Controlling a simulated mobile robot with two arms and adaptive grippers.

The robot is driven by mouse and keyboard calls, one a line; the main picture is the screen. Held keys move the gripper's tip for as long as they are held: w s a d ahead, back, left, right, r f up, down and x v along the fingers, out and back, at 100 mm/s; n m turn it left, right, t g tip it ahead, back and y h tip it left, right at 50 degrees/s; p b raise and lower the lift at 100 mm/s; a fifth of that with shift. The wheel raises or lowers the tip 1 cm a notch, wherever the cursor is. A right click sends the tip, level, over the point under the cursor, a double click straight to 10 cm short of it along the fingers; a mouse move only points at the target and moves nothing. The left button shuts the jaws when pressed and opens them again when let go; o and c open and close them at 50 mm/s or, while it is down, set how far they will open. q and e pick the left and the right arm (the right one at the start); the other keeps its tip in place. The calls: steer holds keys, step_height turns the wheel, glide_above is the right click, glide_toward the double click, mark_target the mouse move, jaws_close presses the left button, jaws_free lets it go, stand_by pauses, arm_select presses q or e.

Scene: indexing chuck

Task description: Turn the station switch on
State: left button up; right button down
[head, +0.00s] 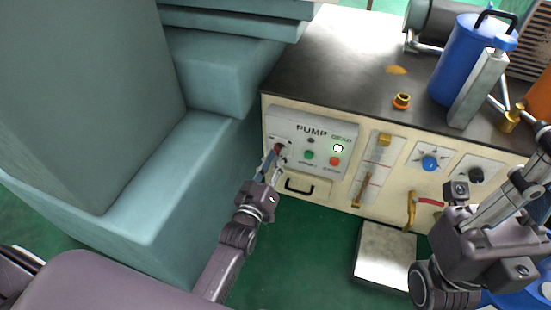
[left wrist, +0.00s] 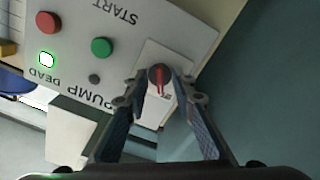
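The station switch is a round dark knob with a red bar at the left end of the pump panel (head: 325,133). In the left wrist view the switch (left wrist: 159,77) sits on a pale plate, its red bar running roughly up and down the picture. My left gripper (head: 278,150) is at the switch. In the left wrist view its two blue fingers (left wrist: 162,84) stand on either side of the knob, with a narrow gap seeming to show; contact cannot be told. My right gripper (head: 525,180) is at the right edge, its fingertips unclear.
The panel has a green button (head: 309,155), a red button (head: 334,161) and a glowing lamp (head: 338,148) by the word DEAD. A black handle (head: 299,187) lies below. A teal machine body (head: 180,180) stands close on the left. A blue canister (head: 461,60) stands on the bench top.

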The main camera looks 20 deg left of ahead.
arm_select(q)
jaws_close()
